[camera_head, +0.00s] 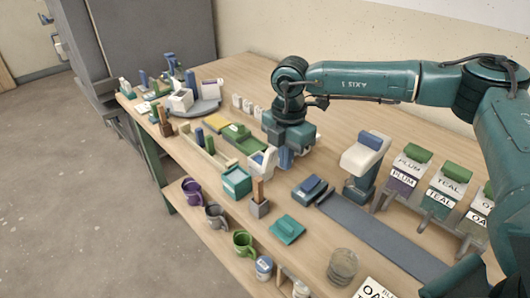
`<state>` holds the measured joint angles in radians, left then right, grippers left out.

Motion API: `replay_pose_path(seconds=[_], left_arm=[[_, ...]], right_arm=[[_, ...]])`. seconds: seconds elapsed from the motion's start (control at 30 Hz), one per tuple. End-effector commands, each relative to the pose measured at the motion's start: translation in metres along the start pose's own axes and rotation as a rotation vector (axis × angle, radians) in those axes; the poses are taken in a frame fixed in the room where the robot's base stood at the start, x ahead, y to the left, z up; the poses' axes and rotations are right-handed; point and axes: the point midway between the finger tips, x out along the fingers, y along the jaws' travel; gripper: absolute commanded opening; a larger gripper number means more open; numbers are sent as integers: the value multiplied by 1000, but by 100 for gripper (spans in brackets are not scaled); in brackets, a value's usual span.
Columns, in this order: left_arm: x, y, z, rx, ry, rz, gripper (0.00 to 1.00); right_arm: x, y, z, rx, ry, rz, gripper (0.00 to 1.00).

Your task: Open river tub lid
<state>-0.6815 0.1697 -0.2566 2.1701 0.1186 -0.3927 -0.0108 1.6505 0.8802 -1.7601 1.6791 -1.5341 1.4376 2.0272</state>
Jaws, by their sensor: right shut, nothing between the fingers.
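No label reading "river" can be made out, so I cannot tell for sure which container is the river tub. A small teal box (237,183) stands near the table's front edge, left of the middle. A flat teal piece with a raised knob (287,229), like a lid, lies apart from it to the right. My right gripper (285,160) points down over the middle of the table, shut and empty, above and to the right of the teal box. It hides part of the table behind it. My left gripper is not in view.
A white device (262,161) stands between the teal box and my right gripper. Labelled plum (402,180) and teal (440,195) bins stand at right. A dark strip (380,235) crosses the right side.

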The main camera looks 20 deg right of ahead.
Motion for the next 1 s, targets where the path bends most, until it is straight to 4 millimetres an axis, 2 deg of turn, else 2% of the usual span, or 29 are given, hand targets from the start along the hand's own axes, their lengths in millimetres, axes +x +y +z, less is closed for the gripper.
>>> replay_pose_path(seconds=[0.17, 0.7, 1.0], left_arm=[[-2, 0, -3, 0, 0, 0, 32], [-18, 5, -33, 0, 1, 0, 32], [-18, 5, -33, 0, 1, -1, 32]], right_arm=[[-5, -1, 0, 0, 0, 0, 0], [-58, -1, 0, 0, 0, 0, 0], [-60, -1, 0, 0, 0, -1, 0]])
